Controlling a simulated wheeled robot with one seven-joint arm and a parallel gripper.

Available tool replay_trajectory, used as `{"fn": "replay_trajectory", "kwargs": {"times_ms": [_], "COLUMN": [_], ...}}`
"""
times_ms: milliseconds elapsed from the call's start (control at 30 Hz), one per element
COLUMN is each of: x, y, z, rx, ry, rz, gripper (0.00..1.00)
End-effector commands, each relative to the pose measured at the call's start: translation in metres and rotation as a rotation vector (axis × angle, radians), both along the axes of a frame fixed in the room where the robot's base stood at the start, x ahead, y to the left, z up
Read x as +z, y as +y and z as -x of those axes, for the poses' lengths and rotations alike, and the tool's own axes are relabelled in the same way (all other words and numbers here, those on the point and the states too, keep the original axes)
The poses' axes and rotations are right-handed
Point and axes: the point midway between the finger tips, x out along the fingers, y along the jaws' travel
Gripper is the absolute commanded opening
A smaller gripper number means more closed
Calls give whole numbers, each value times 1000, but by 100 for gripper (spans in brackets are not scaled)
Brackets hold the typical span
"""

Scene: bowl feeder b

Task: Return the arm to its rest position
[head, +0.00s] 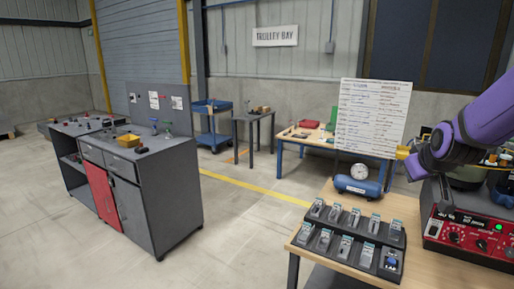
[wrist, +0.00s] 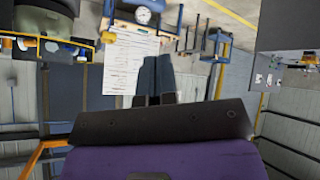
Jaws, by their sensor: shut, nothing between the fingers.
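My gripper (wrist: 155,66) is shut and empty in the wrist view, its two dark fingers side by side in front of the white sheet.
A red control box (head: 470,235) stands under the arm. A written white board (head: 372,117) stands behind the tank. A grey cabinet (head: 170,195) is at left, with open floor (head: 245,235) between.

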Motion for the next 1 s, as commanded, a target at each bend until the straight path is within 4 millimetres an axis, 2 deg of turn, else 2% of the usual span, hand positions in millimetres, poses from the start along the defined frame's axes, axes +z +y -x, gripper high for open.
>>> {"fn": "replay_trajectory", "kwargs": {"times_ms": [33,300,500,700,833,1000], "x": [13,54,74,83,84,84], "y": [9,47,68,82,86,88], "z": [14,92,158,221,248,262], "rx": [2,-11,-34,-70,-91,-105], "ry": [6,98,172,243,274,294], "rz": [-23,-135,-187,-218,-226,-229], "gripper": [0,0,0,0,0,0]}}
